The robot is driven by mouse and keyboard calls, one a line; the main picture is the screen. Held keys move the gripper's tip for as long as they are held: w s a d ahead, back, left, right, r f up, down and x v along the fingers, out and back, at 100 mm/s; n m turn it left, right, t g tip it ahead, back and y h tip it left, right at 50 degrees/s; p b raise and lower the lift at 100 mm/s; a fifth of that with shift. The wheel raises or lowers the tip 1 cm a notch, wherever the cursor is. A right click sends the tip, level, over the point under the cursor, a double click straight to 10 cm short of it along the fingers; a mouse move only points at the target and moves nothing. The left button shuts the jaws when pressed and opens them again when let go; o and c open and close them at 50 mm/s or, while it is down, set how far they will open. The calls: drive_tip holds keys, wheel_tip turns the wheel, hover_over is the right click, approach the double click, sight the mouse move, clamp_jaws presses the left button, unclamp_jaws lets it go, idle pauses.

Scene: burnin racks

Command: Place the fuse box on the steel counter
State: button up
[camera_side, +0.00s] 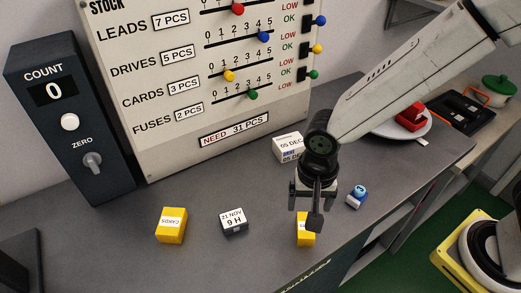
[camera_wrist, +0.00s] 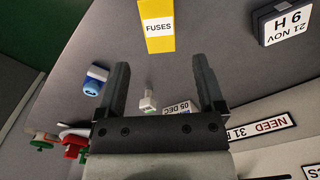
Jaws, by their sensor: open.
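The fuse box, a yellow box with a white FUSES label, lies at the top middle of the wrist view (camera_wrist: 158,43). In the side view, a yellow box (camera_side: 306,241) shows on the grey counter (camera_side: 265,255), partly hidden behind my gripper (camera_side: 311,212). My gripper is open and empty. In the wrist view its two fingers (camera_wrist: 162,75) stand apart, and the fuse box appears just beyond their tips, in line with the gap. I cannot tell exactly how high the fingers are above the counter.
A yellow CARDS box (camera_side: 170,225), a dark date block (camera_side: 234,221), a white date block (camera_side: 289,147) and a blue-and-white item (camera_side: 356,195) stand around. A count box (camera_side: 68,120) and stock board (camera_side: 190,90) stand behind. A plate with a red item (camera_side: 410,117) is at right.

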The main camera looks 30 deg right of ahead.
drive_tip(key=d+r+n+t, duration=0.2)
drive_tip(key=d+n, duration=0.4)
drive_tip(key=d, duration=1.3)
drive_tip(key=shift+r+n+t, duration=0.3)
drive_tip(key=shift+r+n, duration=0.05)
drive_tip(key=shift+n, duration=0.05)
drive_tip(key=shift+o, duration=0.5)
drive_tip(key=a+m+g, duration=0.1)
drive_tip(key=a+m, duration=0.1)
drive_tip(key=a, duration=0.4)
drive_tip(key=s+a+f+m, duration=0.1)
drive_tip(key=a+m, duration=0.1)
drive_tip(key=a, duration=0.5)
drive_tip(key=a+f+m+g, duration=0.1)
drive_tip(key=a+m, duration=0.2)
drive_tip(key=a, duration=0.4)
drive_tip(key=shift+s+a+f+g, duration=0.2)
drive_tip(key=shift+s+g, duration=0.1)
drive_tip(key=shift+s, duration=0.1)
